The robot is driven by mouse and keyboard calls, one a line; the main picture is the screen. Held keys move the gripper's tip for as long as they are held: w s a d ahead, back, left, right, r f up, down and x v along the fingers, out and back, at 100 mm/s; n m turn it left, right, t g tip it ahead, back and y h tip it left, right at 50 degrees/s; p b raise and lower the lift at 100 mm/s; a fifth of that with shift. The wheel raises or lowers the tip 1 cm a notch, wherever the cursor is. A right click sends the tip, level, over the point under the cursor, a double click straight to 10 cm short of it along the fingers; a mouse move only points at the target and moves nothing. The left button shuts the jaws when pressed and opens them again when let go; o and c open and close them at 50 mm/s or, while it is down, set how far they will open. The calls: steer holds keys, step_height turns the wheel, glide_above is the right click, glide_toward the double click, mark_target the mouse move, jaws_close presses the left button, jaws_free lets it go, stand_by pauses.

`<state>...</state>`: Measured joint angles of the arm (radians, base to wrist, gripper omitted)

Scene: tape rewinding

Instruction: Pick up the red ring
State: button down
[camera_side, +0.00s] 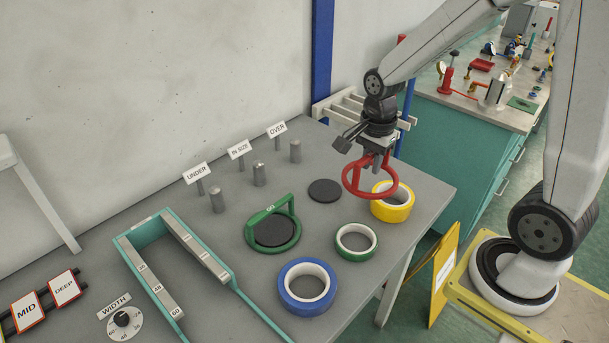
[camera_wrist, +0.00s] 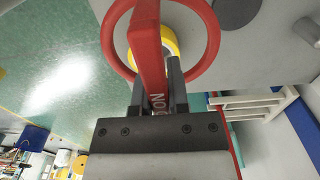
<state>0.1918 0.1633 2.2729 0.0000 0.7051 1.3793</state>
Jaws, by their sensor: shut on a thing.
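The red ring (camera_side: 347,181) has an upright handle and hangs above the table in the side view. My gripper (camera_side: 374,162) is shut on the ring's handle, with the ring below the fingers. In the wrist view the red ring (camera_wrist: 213,38) fills the top middle, and its handle lies between the fingers of my gripper (camera_wrist: 158,85). The ring is apart from the table and partly overlaps the yellow tape roll (camera_side: 398,209) in the side view.
A green ring with a handle (camera_side: 291,240) sits around a black disc. A bare black disc (camera_side: 325,190) lies nearby. Green-white (camera_side: 341,246) and blue (camera_side: 298,307) tape rolls lie in front. Grey posts (camera_side: 259,175) with UNDER, IN SIZE and OVER signs stand behind. A teal width frame (camera_side: 131,263) is left.

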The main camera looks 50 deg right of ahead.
steer(key=shift+a, duration=0.15)
stand_by(0.6)
steer(key=s+a+f+n, duration=0.1)
steer(key=a+f+n, duration=0.1)
steer(key=a, duration=0.9)
steer(key=s+a+f+n, duration=0.1)
steer(key=a+n, duration=0.3)
steer(key=a, duration=0.7)
steer(key=shift+s+a+f, duration=0.3)
steer(key=shift+s+f, duration=0.1)
steer(key=shift+s, duration=0.05)
steer(key=shift+f, duration=0.15)
steer(key=shift+f, duration=2.35)
steer(key=shift+f, duration=0.5)
